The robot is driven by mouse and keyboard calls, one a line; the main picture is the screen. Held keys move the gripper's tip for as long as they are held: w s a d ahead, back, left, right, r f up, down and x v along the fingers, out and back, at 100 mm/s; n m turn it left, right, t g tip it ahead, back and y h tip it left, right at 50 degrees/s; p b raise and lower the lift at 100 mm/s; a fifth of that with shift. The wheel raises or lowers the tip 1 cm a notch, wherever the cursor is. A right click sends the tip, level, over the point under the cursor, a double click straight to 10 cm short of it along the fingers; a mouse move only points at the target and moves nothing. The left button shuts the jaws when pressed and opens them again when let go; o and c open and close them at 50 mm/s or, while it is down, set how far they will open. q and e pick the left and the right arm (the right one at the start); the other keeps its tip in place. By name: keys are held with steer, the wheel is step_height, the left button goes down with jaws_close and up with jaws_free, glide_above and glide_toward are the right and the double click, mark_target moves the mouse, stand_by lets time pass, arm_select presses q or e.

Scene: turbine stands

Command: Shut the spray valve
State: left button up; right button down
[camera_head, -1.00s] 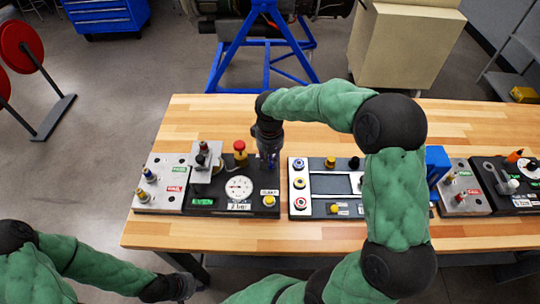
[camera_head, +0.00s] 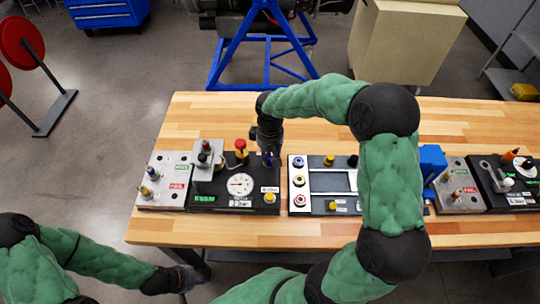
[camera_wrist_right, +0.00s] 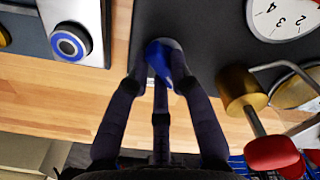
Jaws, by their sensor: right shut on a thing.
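A blue valve handle (camera_wrist_right: 165,62) stands at the back right corner of the dark gauge panel (camera_head: 222,198); I cannot read a label on it. In the head view it is mostly hidden under my right gripper (camera_head: 270,158). In the right wrist view my right gripper (camera_wrist_right: 163,80) points down, with its fingers shut around the blue handle. My left gripper (camera_head: 190,281) hangs low at the left, in front of the table edge and apart from the panels. Whether its fingers are open cannot be made out.
A round gauge (camera_head: 240,186), a red-topped knob (camera_head: 241,146) and a yellow button (camera_head: 270,197) are on the same panel. A white-and-dark button panel (camera_head: 318,207) stands to the right. My right arm covers part of it. The wooden table's (camera_head: 200,232) front strip is clear.

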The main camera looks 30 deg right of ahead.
mark_target(270, 158)
steer(key=c, duration=1.1)
jaws_free()
step_height(270, 158, up, 12)
